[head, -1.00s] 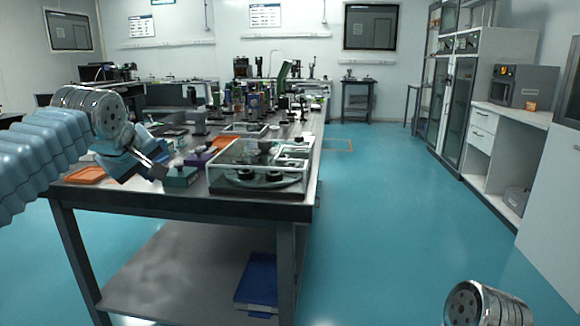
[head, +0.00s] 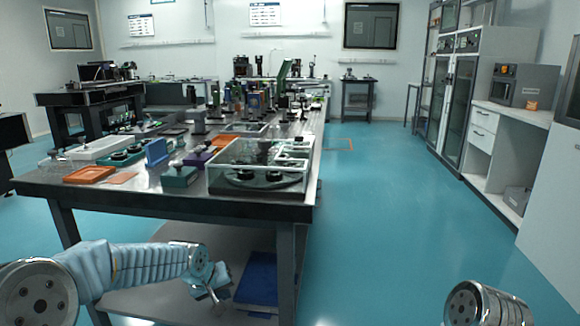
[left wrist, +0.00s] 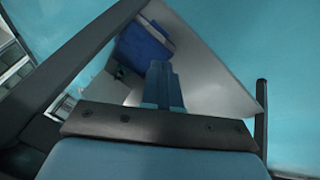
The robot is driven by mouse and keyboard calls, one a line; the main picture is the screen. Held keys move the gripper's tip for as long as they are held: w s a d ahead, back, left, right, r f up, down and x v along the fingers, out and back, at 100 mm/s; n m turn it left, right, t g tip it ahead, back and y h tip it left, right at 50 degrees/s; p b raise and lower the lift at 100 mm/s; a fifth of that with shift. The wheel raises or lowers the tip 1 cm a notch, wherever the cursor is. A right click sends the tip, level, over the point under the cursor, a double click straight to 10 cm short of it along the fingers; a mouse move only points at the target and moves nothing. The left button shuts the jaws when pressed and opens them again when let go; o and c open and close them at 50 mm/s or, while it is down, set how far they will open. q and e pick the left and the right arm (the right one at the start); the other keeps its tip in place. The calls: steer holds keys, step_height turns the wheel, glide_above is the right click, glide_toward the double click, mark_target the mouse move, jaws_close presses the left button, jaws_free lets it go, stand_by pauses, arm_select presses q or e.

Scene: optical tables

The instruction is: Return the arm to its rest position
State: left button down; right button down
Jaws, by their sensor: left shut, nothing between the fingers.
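My left gripper (head: 216,293) is low in the head view, in front of the near end of the optical table (head: 150,202) and below its top. Its sleeved arm comes in from the lower left. In the left wrist view the left gripper (left wrist: 162,72) is shut and empty, its fingers together, with the table's lower shelf (left wrist: 205,75) beyond them. On my right side only a metal arm joint (head: 488,303) shows at the bottom right of the head view; the right gripper is out of view.
A blue box (head: 257,280) lies on the lower shelf, close to my left gripper. The tabletop holds a clear case (head: 262,165), an orange tray (head: 89,174) and several optics parts. Open blue floor (head: 400,210) lies right of the table, before white cabinets (head: 500,150).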

arm_select(q)
steer(key=s+d+f+m+g+h, duration=0.1)
steer(key=s+d+f, duration=0.1)
steer(key=s+f, duration=0.5)
steer(key=s+d+f+g, duration=0.1)
steer(key=s+d+f, duration=0.15)
steer(key=f, duration=0.85)
steer(key=s+f+g, duration=0.1)
steer(key=s+f, duration=0.2)
steer(key=s, duration=0.4)
steer(key=s+d+f+m+g, duration=0.1)
steer(key=s+f, duration=0.3)
steer(key=s, duration=0.3)
steer(key=s+d+f+h, duration=0.1)
steer(key=s+f, duration=0.3)
steer(key=s, duration=0.3)
steer(key=shift+g, duration=0.4)
